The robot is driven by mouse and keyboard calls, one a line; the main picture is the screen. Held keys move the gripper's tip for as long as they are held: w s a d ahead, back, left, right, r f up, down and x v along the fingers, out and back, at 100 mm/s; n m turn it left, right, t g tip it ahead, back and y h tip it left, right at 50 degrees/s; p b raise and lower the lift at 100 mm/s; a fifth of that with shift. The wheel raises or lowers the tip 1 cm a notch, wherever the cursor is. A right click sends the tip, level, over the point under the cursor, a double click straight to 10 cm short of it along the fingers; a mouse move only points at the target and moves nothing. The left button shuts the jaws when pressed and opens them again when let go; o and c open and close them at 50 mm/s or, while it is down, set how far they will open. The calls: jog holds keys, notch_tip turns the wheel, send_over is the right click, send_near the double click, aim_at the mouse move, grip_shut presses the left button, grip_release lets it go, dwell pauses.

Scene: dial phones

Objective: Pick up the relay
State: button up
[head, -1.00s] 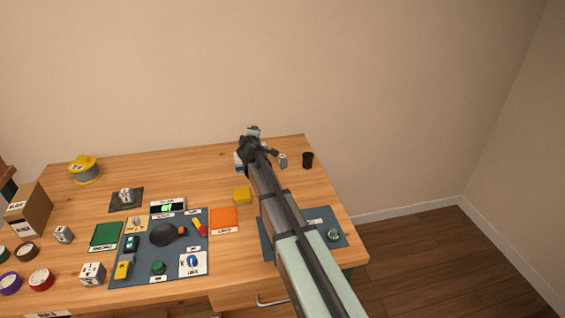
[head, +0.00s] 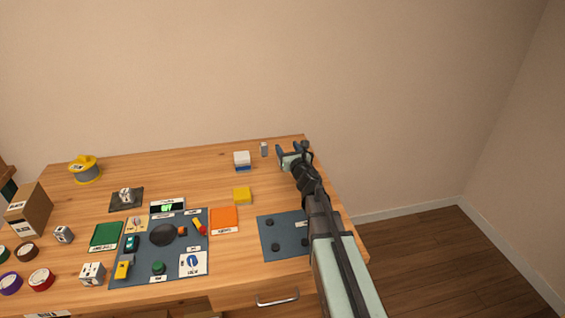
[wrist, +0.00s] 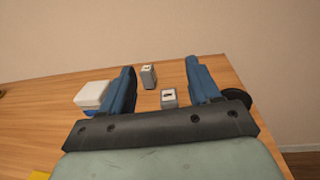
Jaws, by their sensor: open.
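No label reading "relay" can be made out. Two small grey boxes with dark marks on top stand near my gripper: a nearer one (wrist: 168,98) and a farther, taller one (wrist: 148,77), which also shows in the head view (head: 264,149). My gripper (wrist: 160,68) is open and empty, above the table's far right part. In the wrist view the nearer box appears between its blue fingers, closer to the right one, with no contact visible. The farther box appears near the left finger. In the head view my gripper (head: 292,149) seems to hide the nearer box.
A white and blue box (head: 242,160) stands left of my gripper, and a black round thing (wrist: 240,97) is partly behind the right finger. A yellow block (head: 242,195), an orange pad (head: 224,220) and a dark mat (head: 271,238) lie nearer. The table's right edge is close.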

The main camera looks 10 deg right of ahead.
aim_at(288, 176)
notch_tip(288, 176, down, 8)
jog(key=shift+f, duration=0.1)
jog(key=shift+w+a+r, duration=0.1)
jog(key=shift+w+a, duration=0.05)
jog(key=shift+w, duration=1.1)
jog(key=shift+w+a+r, duration=0.1)
jog(key=shift+w+a, duration=0.05)
jog(key=shift+w, duration=1.1)
jog(key=shift+w+a, duration=0.15)
jog(key=shift+w, duration=1.1)
jog(key=shift+c, duration=0.2)
jog(key=c, duration=1.1)
